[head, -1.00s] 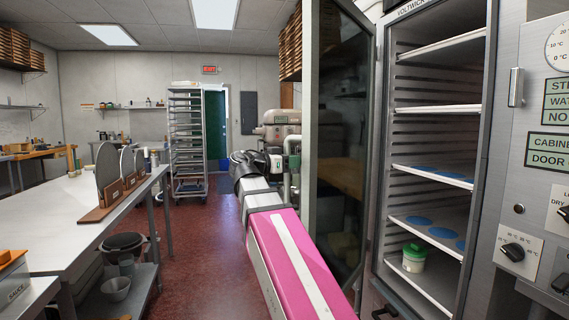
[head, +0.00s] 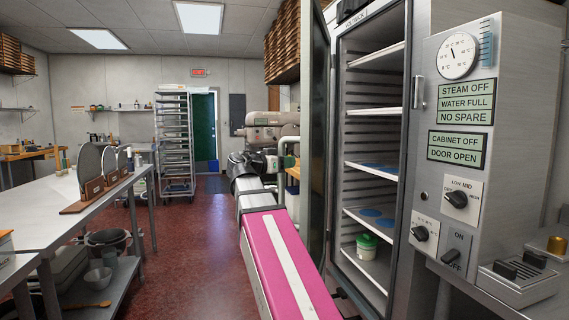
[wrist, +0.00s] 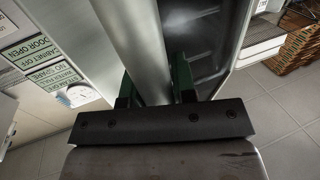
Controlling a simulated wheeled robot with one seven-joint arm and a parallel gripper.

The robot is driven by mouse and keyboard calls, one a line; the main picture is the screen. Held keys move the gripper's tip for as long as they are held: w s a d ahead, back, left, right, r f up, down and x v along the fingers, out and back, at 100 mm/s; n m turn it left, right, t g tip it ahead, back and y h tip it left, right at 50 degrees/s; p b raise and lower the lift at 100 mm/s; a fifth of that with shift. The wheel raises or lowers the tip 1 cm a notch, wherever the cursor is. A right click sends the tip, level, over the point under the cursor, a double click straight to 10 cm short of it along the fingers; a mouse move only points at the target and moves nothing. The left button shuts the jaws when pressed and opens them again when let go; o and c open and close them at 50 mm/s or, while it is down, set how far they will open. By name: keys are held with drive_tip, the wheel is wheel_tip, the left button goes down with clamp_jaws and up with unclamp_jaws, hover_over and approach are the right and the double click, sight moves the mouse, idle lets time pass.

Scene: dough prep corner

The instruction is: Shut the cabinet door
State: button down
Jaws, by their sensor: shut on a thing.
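The cabinet door (head: 317,140) stands open, seen nearly edge-on at the left side of the tall cabinet in the head view. The cabinet (head: 393,200) shows its open front with shelves inside. My gripper (wrist: 155,88) is shut on the door's grey bar handle (wrist: 146,45); the bar runs between the dark green fingers in the wrist view. In the head view the handle (head: 283,150) shows partly on the door's left side, by the end of my arm. The fingertips are hard to make out there.
A control panel (head: 458,120) right of the cabinet reads "CABINET OFF" and "DOOR OPEN". A green-lidded tub (head: 366,245) sits on a low shelf. A steel table (head: 55,205) stands at left, a rack (head: 174,145) farther back. Red floor (head: 195,245) between is clear.

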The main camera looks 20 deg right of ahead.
drive_tip(key=c, duration=0.9)
unclamp_jaws()
drive_tip(key=shift+a, duration=0.1)
drive_tip(key=v, duration=1)
drive_tip(key=shift+s+a, duration=0.1)
drive_tip(key=shift+a, duration=0.15)
